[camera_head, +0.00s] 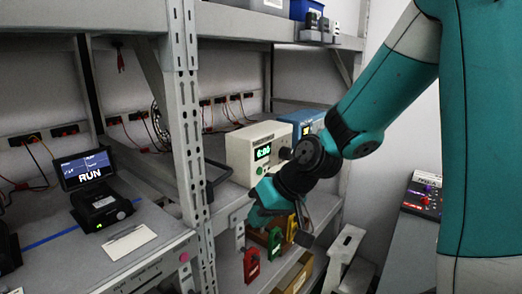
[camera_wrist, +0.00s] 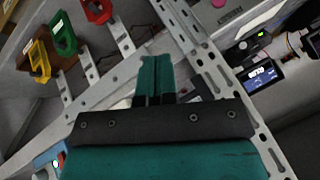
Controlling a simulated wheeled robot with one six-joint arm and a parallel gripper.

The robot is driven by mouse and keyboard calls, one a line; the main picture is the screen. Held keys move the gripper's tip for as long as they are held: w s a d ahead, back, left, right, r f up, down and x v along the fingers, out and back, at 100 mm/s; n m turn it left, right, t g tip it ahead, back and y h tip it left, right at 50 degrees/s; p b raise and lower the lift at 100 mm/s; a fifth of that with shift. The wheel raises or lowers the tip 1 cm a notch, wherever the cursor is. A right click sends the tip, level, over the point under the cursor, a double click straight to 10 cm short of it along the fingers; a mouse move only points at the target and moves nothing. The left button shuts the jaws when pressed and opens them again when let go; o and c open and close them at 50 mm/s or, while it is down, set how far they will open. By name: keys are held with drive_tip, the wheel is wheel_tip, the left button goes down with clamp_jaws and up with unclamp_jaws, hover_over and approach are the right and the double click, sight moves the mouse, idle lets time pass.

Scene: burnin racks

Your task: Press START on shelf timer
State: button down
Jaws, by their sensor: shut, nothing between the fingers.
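A beige box with a green digit display (camera_head: 263,152), which looks like the timer, stands on the middle shelf behind the rack post. Its lower right front is partly hidden by my arm, and I cannot make out a START button. My gripper (camera_head: 257,216) is in front of and below the box, apart from it, near the shelf's front edge. In the wrist view my gripper (camera_wrist: 154,82) shows its two teal fingers together, with nothing between them.
A perforated rack post (camera_head: 190,130) stands left of my gripper. Red (camera_head: 251,264), green (camera_head: 274,243) and yellow (camera_head: 291,228) clips hang near it. A blue box (camera_head: 304,122) is beside the beige one. A black device reading RUN (camera_head: 85,175) sits on the left shelf.

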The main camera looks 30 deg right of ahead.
sight(260, 171)
drive_tip(key=w+d+m+t+h+p, duration=0.1)
drive_tip(key=w+d+m+p, duration=0.1)
drive_tip(key=d, duration=0.5)
drive_tip(key=w+d+m+t+h+p, duration=0.1)
drive_tip(key=w+d+m+t+p, duration=0.1)
drive_tip(key=d, duration=0.5)
drive_tip(key=shift+w+d+r+m+h, duration=0.25)
drive_tip(key=shift+d+m+h, duration=0.1)
drive_tip(key=shift+m+h, duration=0.05)
drive_tip(key=shift+w, duration=0.1)
drive_tip(key=w+a+p, duration=0.1)
drive_tip(key=w+a, duration=0.2)
drive_tip(key=w, duration=0.5)
drive_tip(key=shift+p, duration=0.4)
drive_tip(key=shift+w+a, duration=0.1)
idle(0.5)
drive_tip(key=shift+w+a, duration=0.1)
drive_tip(key=shift+w, duration=0.2)
drive_tip(key=shift+w+a, duration=0.15)
drive_tip(key=shift+w, duration=0.25)
idle(0.7)
drive_tip(key=shift+s, duration=0.15)
drive_tip(key=shift+s+d+b, duration=0.3)
drive_tip(key=shift+s, duration=0.35)
